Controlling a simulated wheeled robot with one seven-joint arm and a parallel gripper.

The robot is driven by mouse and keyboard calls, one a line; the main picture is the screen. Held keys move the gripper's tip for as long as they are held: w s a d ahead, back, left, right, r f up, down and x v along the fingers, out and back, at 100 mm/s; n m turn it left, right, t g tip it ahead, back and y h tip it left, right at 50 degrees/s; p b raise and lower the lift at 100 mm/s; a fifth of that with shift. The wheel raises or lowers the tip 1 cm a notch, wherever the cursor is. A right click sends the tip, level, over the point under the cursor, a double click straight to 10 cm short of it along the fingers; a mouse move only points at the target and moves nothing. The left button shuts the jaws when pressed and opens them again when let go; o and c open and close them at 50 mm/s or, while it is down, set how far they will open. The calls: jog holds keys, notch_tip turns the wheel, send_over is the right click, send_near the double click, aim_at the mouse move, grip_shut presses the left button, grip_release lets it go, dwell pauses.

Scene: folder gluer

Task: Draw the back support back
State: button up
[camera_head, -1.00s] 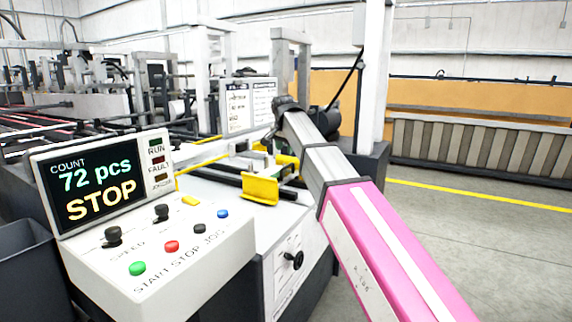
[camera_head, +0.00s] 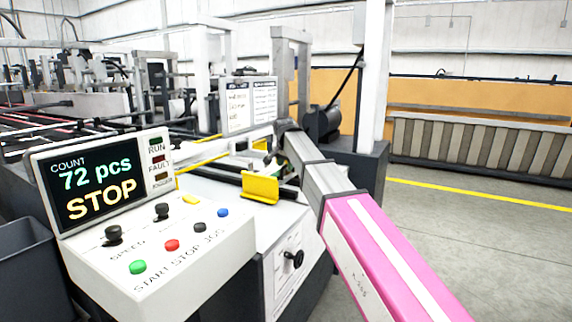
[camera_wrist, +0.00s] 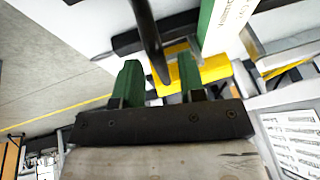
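The yellow bracket, which I take for the back support (camera_head: 260,188), stands on the delivery table behind the control panel in the head view. In the wrist view a yellow part (camera_wrist: 215,68) shows behind and beside my finger tips. My gripper (camera_wrist: 157,80) has two green fingers spread apart. A dark rod (camera_wrist: 148,38) reaches down into the gap between them, without visible contact on both sides. In the head view my wrist is above and behind the bracket, and my fingers are mostly hidden there.
The control panel (camera_head: 150,235) with its STOP screen (camera_head: 98,190) stands at front left. A black knob (camera_head: 293,259) sits on the machine's side. A white post (camera_head: 375,80) rises behind my arm. Open floor (camera_head: 470,240) lies to the right.

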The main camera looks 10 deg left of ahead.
grip_shut()
jog(key=s+d, duration=0.4)
jog(key=d, duration=0.7)
jog(key=shift+d, duration=0.35)
jog(key=shift+o, duration=1)
grip_release()
jog(key=shift+d, duration=0.1)
jog(key=shift+s+r, duration=0.1)
jog(key=v, duration=1)
jog(key=shift+r, duration=0.3)
jog(key=shift+s, duration=0.15)
